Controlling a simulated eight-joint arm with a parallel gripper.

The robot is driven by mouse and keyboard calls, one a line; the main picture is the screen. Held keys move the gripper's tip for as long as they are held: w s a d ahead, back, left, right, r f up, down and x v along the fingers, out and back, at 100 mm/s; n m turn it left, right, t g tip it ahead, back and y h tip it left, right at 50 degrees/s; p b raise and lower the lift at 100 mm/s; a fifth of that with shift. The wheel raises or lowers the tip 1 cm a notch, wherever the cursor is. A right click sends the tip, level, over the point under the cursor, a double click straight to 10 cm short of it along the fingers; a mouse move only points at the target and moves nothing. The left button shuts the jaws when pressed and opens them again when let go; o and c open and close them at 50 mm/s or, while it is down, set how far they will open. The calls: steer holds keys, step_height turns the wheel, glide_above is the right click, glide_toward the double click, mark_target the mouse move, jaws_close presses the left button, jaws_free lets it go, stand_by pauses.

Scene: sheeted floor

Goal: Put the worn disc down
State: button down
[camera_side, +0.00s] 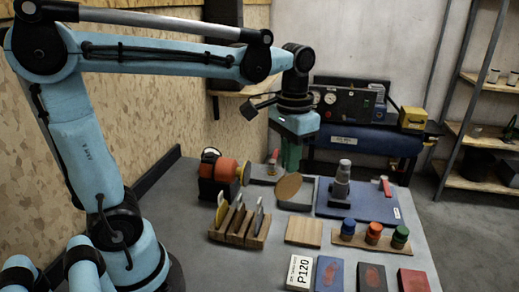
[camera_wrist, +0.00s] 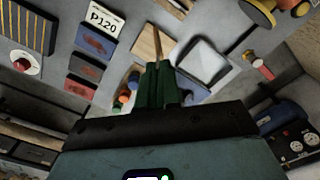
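The worn disc (camera_side: 289,187) is round and brown and hangs tilted below the green fingers of my gripper (camera_side: 291,158) in the side view. In the wrist view the disc (camera_wrist: 158,47) shows nearly edge-on, as a thin brown line at the tips of my gripper (camera_wrist: 160,72). The fingers look shut on its edge. The disc is above the bench, apart from its surface as far as I can tell. A shallow grey tray (camera_side: 308,205) lies just behind and below it, partly hidden by the disc; the tray (camera_wrist: 203,62) is right of the disc in the wrist view.
A wooden pad (camera_side: 303,232) lies in front of the tray. A slotted wooden rack (camera_side: 238,231) with discs and an orange grinder (camera_side: 220,170) stand left. A blue plate with a grey tool (camera_side: 341,185) and a rack of coloured knobs (camera_side: 373,236) stand right. Sanding blocks (camera_side: 328,272) lie in front.

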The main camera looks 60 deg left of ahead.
stand_by(0.3)
steer(key=w+n, duration=0.8)
steer(key=n, duration=0.1)
steer(key=w+a+f, duration=0.3)
steer(key=a+f, duration=0.7)
steer(key=shift+w, duration=0.2)
steer(key=shift+f, duration=0.15)
steer(key=c, duration=1.3)
jaws_free()
steer(key=shift+c, duration=0.2)
